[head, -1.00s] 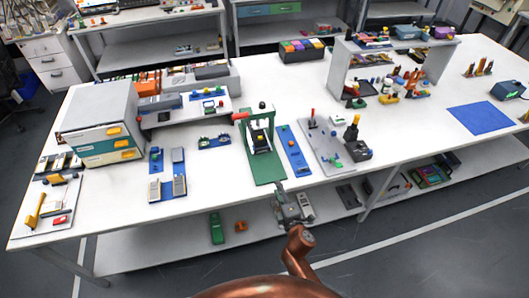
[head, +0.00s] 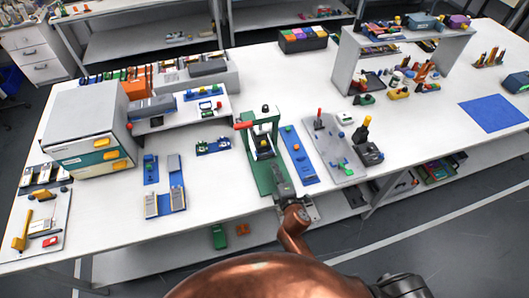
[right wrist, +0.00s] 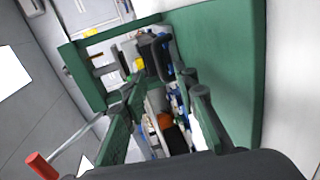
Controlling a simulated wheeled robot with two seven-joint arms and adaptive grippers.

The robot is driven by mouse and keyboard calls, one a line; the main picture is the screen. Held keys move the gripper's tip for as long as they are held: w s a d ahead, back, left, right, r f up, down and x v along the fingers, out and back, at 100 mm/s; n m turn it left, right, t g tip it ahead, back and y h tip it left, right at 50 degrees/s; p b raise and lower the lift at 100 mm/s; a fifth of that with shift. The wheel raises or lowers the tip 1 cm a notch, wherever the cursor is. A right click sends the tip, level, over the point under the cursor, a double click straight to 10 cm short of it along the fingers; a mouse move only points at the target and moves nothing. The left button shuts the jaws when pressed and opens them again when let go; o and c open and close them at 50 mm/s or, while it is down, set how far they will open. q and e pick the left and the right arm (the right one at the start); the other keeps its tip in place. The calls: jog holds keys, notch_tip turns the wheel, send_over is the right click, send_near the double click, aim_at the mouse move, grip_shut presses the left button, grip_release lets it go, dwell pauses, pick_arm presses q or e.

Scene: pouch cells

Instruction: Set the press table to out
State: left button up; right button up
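The press has a green frame (head: 274,128) on a green base plate, with a red-ended lever (head: 243,125) at its left. The press table looks like the dark part (head: 263,155) inside the frame, with a yellow piece (head: 263,143) above it. I cannot tell its exact setting. My right gripper (head: 279,168) is at the front of the press, over the green base. In the right wrist view, my right gripper (right wrist: 160,84) has its fingers apart, with the press frame (right wrist: 85,75) just beyond the tips. Nothing is clearly held. My left gripper is not in view.
A blue strip (head: 299,155) and a grey board (head: 333,148) with small parts stand right of the press. Blue trays (head: 178,198) and a white drawer cabinet (head: 85,125) are to the left. A shelf rack (head: 347,65) stands at the back right. Free tabletop lies front left of the press.

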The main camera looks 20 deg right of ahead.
jog(key=x, duration=0.6)
jog(key=shift+w+a+b, duration=0.1)
jog(key=shift+a+b, duration=0.15)
jog(key=shift+b, duration=0.15)
jog(key=shift+w, duration=0.6)
jog(key=c, duration=0.7)
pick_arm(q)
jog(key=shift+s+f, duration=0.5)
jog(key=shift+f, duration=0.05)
pick_arm(e)
grip_shut()
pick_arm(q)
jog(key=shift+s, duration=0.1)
